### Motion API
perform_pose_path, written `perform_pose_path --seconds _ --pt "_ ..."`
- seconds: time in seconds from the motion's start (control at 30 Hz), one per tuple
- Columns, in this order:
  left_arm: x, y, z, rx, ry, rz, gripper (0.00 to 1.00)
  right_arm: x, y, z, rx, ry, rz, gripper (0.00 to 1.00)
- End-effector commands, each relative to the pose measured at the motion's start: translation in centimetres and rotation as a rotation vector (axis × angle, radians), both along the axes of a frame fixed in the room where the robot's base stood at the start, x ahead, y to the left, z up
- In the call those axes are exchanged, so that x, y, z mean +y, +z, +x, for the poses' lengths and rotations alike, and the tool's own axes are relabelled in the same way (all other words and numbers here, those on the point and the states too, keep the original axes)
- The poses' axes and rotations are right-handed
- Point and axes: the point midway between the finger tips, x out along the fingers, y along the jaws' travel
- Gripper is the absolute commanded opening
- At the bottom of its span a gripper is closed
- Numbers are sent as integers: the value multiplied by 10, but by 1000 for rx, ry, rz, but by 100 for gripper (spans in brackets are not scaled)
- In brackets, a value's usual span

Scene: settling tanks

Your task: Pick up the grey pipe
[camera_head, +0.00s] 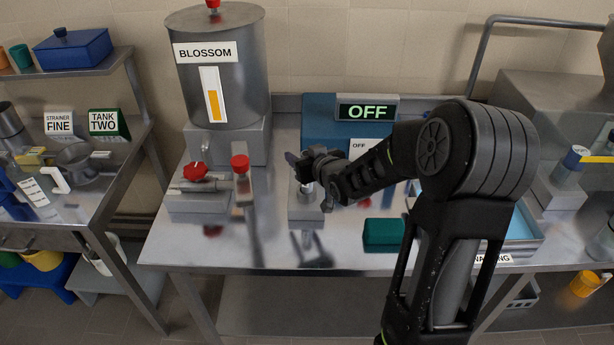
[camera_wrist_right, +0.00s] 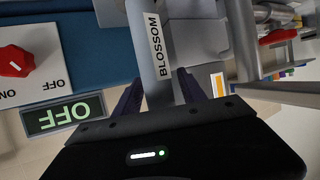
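My left gripper is not in view.
The BLOSSOM tank (camera_head: 218,90) stands at the back left. A blue unit with an OFF display (camera_head: 367,112) stands behind my right arm. A green box (camera_head: 383,232) sits near the front, beside a blue tray (camera_head: 525,222). Bare table shows front left.

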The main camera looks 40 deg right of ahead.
Motion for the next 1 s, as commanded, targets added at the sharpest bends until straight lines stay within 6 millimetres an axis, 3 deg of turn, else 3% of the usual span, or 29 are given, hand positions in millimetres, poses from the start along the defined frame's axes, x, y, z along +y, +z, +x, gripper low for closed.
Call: perform_pose_path --seconds 0.57,1.0 --pt "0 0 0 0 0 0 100 0 0 0 0 0 0 0" --pt "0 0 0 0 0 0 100 0 0 0 0 0 0 0"
